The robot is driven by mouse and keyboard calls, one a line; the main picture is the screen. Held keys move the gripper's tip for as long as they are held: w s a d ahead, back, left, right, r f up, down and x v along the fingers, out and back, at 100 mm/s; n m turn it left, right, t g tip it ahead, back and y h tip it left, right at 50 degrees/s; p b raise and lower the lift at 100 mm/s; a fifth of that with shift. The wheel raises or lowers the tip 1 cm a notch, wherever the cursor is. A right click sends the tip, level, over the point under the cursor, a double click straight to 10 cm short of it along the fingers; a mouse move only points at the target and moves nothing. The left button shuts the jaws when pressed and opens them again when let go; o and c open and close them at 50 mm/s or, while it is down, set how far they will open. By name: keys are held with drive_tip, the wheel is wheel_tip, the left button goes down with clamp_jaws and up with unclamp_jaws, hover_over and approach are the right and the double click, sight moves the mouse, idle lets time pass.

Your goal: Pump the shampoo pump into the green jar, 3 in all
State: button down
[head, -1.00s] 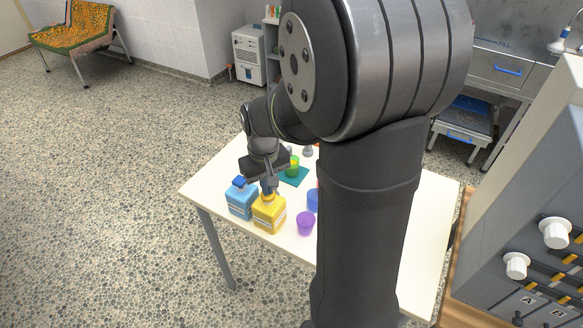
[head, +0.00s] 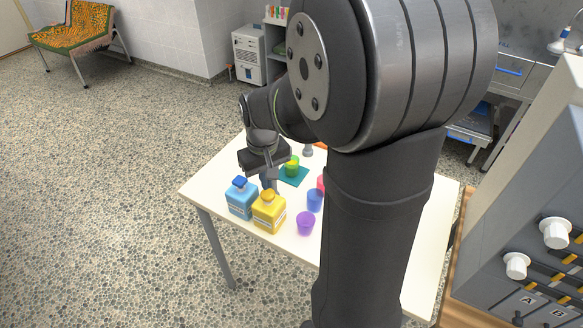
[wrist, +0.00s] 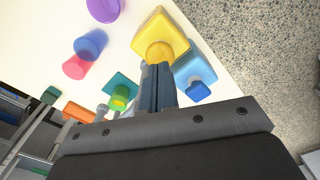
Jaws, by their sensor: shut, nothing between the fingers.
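A yellow bottle with a yellow pump head (head: 269,211) stands upright near the table's front left edge; it also shows in the wrist view (wrist: 162,35). A blue bottle with a darker blue pump head (head: 241,200) stands just left of it. I cannot read which label is shampoo. The green jar (head: 292,166) stands on a teal mat (head: 293,178) farther back, and in the wrist view (wrist: 120,98). My gripper (head: 271,186) is shut and empty, pointing down just above and behind the yellow pump head. In the wrist view its fingertips (wrist: 155,68) overlap the pump head's edge.
A blue cup (head: 314,201) and a purple cup (head: 305,223) stand right of the yellow bottle. A red cup (wrist: 75,67) is behind the blue one, partly hidden by my arm in the head view. An orange thing (wrist: 78,112) lies beyond the mat. The table's (head: 215,181) left side is clear.

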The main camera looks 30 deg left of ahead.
wheel_tip(320, 180, up, 6)
drive_tip(key=shift+f, duration=0.25)
idle(0.4)
drive_tip(key=shift+f, duration=3.95)
